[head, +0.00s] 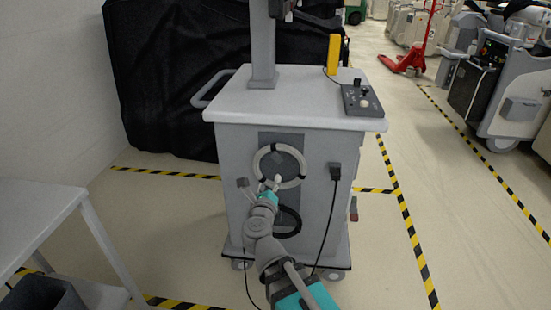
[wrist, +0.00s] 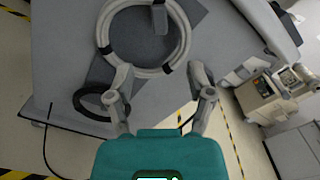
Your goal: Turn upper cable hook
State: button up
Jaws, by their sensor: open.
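A pale cable coil (head: 302,168) with dark bands hangs on the front of a grey cart (head: 232,150). In the wrist view the coil (wrist: 185,38) fills the upper middle. A small grey tab, seemingly the upper cable hook (wrist: 160,20), lies over the coil's upper part there; I cannot make it out clearly in the head view. My gripper (head: 270,184) is in front of the coil's lower part. In the wrist view my gripper (wrist: 160,82) has its two fingers spread with nothing between them, below the hook in the picture.
A black cable loop (head: 298,222) hangs below the pale coil. A plug with a black cable (head: 334,172) is on the cart's front right. A control box (head: 361,99) sits on the cart top. A white table (head: 40,215) stands at left.

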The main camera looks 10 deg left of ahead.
aim_at(275, 158)
jog(key=w, duration=0.4)
jog(key=w+a, duration=0.1)
jog(key=w, duration=0.8)
jog(key=shift+w+a, duration=0.2)
jog(key=shift+a, duration=0.2)
grip_shut()
